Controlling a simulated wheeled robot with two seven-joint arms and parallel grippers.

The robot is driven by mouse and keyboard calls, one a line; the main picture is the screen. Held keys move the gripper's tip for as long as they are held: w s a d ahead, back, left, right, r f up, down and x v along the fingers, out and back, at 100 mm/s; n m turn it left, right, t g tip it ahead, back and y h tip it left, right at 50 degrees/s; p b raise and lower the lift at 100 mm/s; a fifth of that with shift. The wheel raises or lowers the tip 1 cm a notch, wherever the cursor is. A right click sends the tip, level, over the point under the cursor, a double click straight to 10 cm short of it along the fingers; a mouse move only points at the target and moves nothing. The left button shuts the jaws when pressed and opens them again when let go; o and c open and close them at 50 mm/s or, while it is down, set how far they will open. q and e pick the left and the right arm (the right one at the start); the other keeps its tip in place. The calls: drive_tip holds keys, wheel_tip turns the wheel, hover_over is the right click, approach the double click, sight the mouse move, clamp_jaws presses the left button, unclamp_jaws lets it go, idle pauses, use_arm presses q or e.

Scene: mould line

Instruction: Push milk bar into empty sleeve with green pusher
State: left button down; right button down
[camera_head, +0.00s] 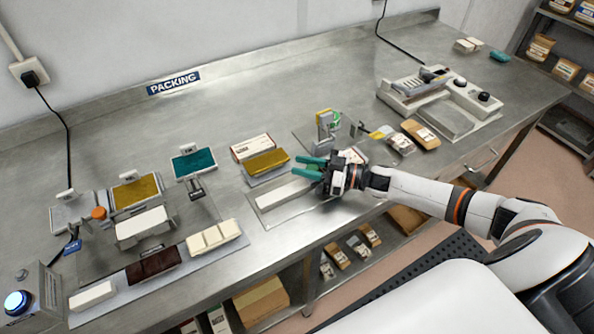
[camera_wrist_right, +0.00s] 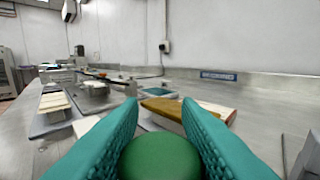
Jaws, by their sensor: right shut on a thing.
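My right gripper (camera_head: 298,165) is shut on the green pusher, whose round green end (camera_wrist_right: 160,158) shows between the teal fingers in the right wrist view. In the head view the pusher is mostly hidden by the fingers. A gold-wrapped bar (camera_head: 266,161), which looks like the milk bar, lies just left of the fingertips. It also shows ahead of the fingers in the wrist view (camera_wrist_right: 163,107). A white sleeve with red print (camera_head: 252,147) lies right behind the bar. I cannot see whether the sleeve is empty. My left gripper is not in view.
A long white block (camera_head: 285,193) lies on a plate in front of the gold bar. Dark and cream bars (camera_head: 153,264) stand on a strip at left. Gold and teal foil stacks (camera_head: 193,161) stand behind. A metal stand (camera_head: 326,125) and packed bars are at right.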

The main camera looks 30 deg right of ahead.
drive_tip(key=shift+d, duration=0.25)
drive_tip(key=c, duration=1.1)
unclamp_jaws()
drive_tip(key=shift+o, duration=0.2)
drive_tip(key=shift+d, duration=0.1)
drive_tip(key=shift+s+f, duration=0.1)
drive_tip(key=shift+s, duration=0.05)
drive_tip(key=b+v, duration=0.3)
drive_tip(key=v, duration=0.7)
drive_tip(key=shift+s+d, duration=0.15)
drive_tip(key=shift+d, duration=0.05)
drive_tip(key=shift+s+d, duration=0.45)
drive_tip(key=shift+d, duration=0.1)
